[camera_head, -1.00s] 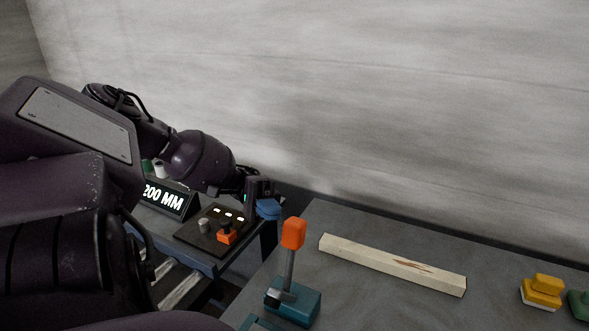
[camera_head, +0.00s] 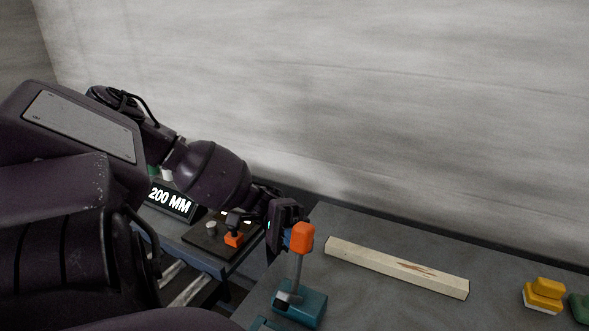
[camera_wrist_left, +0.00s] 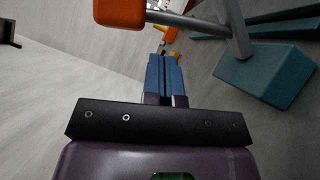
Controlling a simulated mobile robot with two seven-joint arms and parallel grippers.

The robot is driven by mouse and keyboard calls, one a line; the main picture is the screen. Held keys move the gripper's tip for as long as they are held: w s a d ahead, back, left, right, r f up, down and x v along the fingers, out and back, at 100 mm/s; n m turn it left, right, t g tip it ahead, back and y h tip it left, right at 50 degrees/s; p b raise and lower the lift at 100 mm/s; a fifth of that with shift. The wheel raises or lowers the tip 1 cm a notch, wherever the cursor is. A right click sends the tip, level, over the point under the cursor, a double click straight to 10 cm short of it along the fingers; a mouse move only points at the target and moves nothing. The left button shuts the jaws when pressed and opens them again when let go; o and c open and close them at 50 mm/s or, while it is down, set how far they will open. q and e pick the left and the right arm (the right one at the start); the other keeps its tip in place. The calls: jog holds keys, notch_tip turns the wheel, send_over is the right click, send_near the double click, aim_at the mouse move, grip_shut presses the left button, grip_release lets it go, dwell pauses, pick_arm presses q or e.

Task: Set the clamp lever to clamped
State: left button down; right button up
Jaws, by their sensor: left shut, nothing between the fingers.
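The clamp lever (camera_head: 299,262) stands roughly upright on a teal base (camera_head: 301,305), with an orange knob (camera_head: 303,237) on top. My left gripper (camera_head: 290,238), with blue fingers, is just left of and behind the knob. In the left wrist view the blue fingers (camera_wrist_left: 164,76) are together with nothing between them. There the orange knob (camera_wrist_left: 120,12) is at the upper left, the grey lever rod (camera_wrist_left: 190,22) runs right from it, and the teal base (camera_wrist_left: 266,74) is at the right. Whether the fingers touch the knob, I cannot tell. My right gripper is not in view.
A pale wooden bar (camera_head: 395,268) lies on the grey table. Yellow (camera_head: 544,293) and green (camera_head: 579,306) blocks are at the right. A panel with an orange control (camera_head: 234,240) and a "200 MM" display (camera_head: 170,201) are at the left. A wall stands behind.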

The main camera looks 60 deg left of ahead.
aim_at(299, 268)
pick_arm(q)
jog(key=shift+s+d+r, duration=0.45)
jog(key=shift+s+d, duration=0.15)
jog(key=shift+s, duration=0.25)
jog(key=shift+s+d, duration=0.2)
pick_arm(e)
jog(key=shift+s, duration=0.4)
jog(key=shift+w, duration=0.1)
